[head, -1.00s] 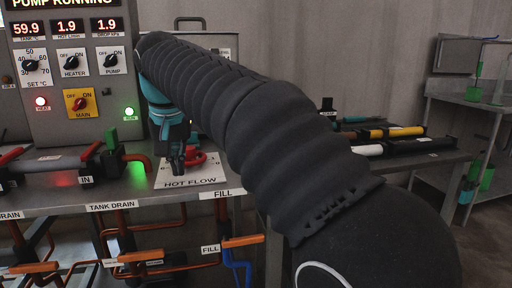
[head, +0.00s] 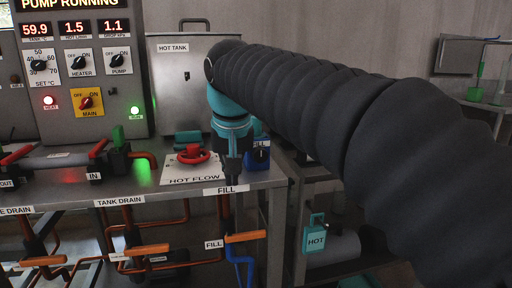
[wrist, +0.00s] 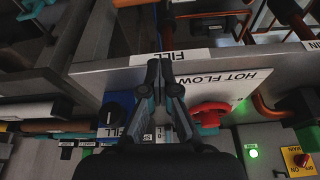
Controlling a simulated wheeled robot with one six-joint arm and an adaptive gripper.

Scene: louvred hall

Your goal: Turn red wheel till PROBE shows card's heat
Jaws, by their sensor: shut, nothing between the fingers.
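The red wheel (head: 193,154) sits on the white HOT FLOW plate (head: 190,176) on the bench. It also shows in the wrist view (wrist: 210,113), to the right of my fingers. My gripper (head: 232,181) points down just right of the wheel and its plate, near the bench's front edge by the FILL label. In the wrist view my gripper (wrist: 163,70) is shut and empty, apart from the wheel. The panel displays (head: 75,28) read 59.9, 1.5 and 1.1. No PROBE display and no card can be made out.
A blue FILL knob (head: 258,154) stands close right of my gripper. A HOT TANK box (head: 185,75) stands behind. Left are the control panel (head: 88,120), its yellow MAIN switch (head: 87,102) and pipes with red-handled valves. Orange-handled valves hang below the bench edge.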

